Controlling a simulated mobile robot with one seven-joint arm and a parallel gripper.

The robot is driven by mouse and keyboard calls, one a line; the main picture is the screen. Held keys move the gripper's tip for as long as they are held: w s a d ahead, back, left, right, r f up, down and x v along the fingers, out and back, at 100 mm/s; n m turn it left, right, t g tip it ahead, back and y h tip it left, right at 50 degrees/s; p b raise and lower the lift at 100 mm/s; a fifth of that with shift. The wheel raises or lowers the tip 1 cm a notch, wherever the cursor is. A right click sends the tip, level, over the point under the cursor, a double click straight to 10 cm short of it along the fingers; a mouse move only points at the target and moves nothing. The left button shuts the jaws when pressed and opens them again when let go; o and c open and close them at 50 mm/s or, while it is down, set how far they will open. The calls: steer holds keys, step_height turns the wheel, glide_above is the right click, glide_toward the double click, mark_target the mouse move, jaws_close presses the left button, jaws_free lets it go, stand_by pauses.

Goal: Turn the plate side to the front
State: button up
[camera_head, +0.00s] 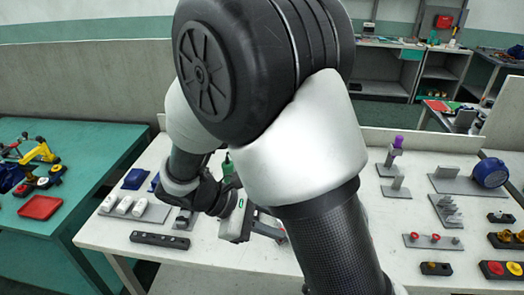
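My gripper (266,229) is low over the white table, left of the middle, below my large arm links. Its pale hand points to the right, with the fingers partly hidden by my forearm. A small part with grey and a bit of red (281,238) shows at the fingertips. I cannot tell whether the fingers touch or hold it. No single plate can be told for certain as the task's plate, and which side faces front does not show. My arm covers the middle of the table.
The white table (225,255) has a bare front strip. At left are white cylinders (123,205) on a grey base and a dark bar (160,240). At right stand grey fixtures, a blue motor (490,172) and button boxes (502,270). A green table (75,215) adjoins at left.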

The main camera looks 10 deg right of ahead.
steer(key=w+a+f+n+t+h+b, duration=0.1)
steer(key=a+f+n+t, duration=0.2)
steer(key=f, duration=0.2)
steer(key=w+a+f+n+t+h+b, duration=0.1)
steer(key=a+f+n+t+h, duration=0.1)
steer(key=f, duration=0.4)
steer(key=w+a+f+n+t+h+b, duration=0.1)
steer(key=w+a+f+n+t+b, duration=0.1)
steer(key=a+f+n+t, duration=0.2)
steer(key=shift+a+f+n+h, duration=0.2)
steer(key=shift+f+n, duration=0.15)
steer(key=shift+n, duration=0.15)
steer(key=shift+a+f+n+h, duration=0.2)
steer(key=shift+f+n, duration=0.15)
steer(key=shift+n, duration=0.15)
steer(key=x, duration=1.7)
steer(key=shift+w+d+r, duration=0.1)
steer(key=shift+w+r, duration=0.05)
steer(key=shift+w, duration=0.05)
jaws_close()
